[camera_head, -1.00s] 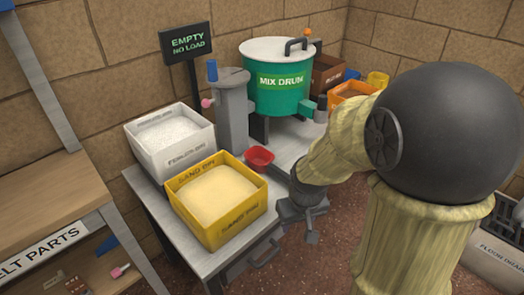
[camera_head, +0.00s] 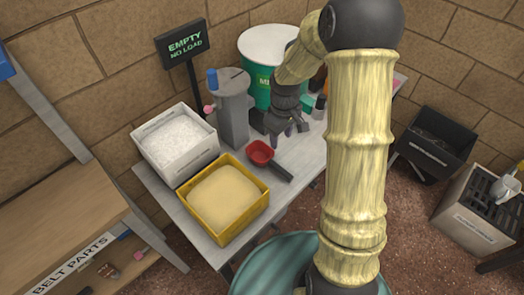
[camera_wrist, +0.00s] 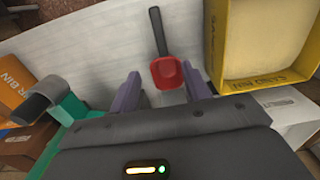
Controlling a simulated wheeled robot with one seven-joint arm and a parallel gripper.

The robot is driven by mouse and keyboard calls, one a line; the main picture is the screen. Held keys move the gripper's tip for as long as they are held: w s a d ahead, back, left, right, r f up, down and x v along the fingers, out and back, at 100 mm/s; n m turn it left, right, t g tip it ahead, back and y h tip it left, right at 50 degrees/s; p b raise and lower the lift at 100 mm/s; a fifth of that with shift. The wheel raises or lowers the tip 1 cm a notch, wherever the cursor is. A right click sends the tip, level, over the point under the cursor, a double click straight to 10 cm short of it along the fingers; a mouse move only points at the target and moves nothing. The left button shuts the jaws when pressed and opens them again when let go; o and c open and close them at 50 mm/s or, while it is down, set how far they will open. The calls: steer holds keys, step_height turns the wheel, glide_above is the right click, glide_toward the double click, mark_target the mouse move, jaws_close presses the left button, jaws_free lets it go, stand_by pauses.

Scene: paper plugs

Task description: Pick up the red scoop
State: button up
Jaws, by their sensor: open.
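The red scoop (camera_head: 260,152) lies on the grey table, with its red bowl toward the back and its dark handle pointing to the front right. In the wrist view, the scoop (camera_wrist: 167,73) lies beyond my fingertips, its bowl close to the gap between them and its handle pointing away. My gripper (camera_head: 289,139) is above the table, just right of the scoop's bowl. In the wrist view, my gripper (camera_wrist: 165,88) has its two purple fingers apart with nothing held between them.
A yellow sand bin (camera_head: 259,204) stands left of the scoop, with a white bin (camera_head: 150,153) behind it. A grey post (camera_head: 232,120) and the green mix drum (camera_head: 258,88) stand behind. The table (camera_head: 302,160) is bare around the scoop's handle.

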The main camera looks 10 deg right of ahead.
steer(key=shift+s, duration=0.1)
steer(key=b, duration=0.1)
glide_toward(279, 168)
steer(key=f, duration=0.5)
steer(key=shift+w+a+f, duration=0.1)
steer(key=shift+w+f, duration=0.1)
steer(key=shift+w, duration=0.05)
steer(key=shift+s, duration=0.1)
steer(key=shift+f, duration=2.55)
steer(key=shift+s, duration=0.1)
steer(key=c, duration=0.6)
jaws_close()
